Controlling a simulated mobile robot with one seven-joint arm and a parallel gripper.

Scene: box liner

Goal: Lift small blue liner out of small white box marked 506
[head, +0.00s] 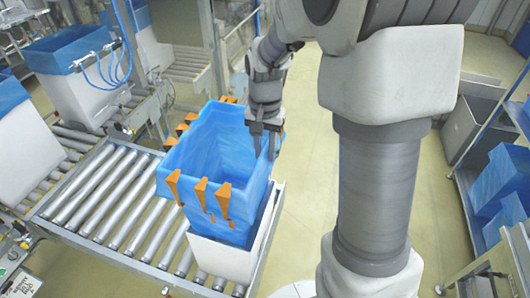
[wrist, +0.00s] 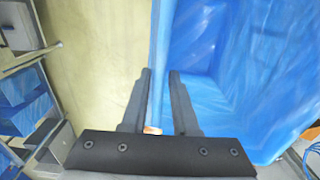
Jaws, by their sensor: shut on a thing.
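The blue liner (head: 212,143) stands upright in the head view with orange clips (head: 201,192) along its rim. Its lower part is inside the white box (head: 225,258) on the roller conveyor, and much of its wall shows above the box. My gripper (head: 264,150) is at the liner's right rim. In the wrist view my gripper (wrist: 161,78) has one finger on each side of the liner's wall (wrist: 157,60) and is shut on it. The box's marking is not readable.
The roller conveyor (head: 110,205) runs left of the box. Other white boxes with blue liners (head: 68,48) stand at the upper left. A shelf with blue liners (head: 500,180) stands at the right. Open floor (head: 300,190) lies right of the box.

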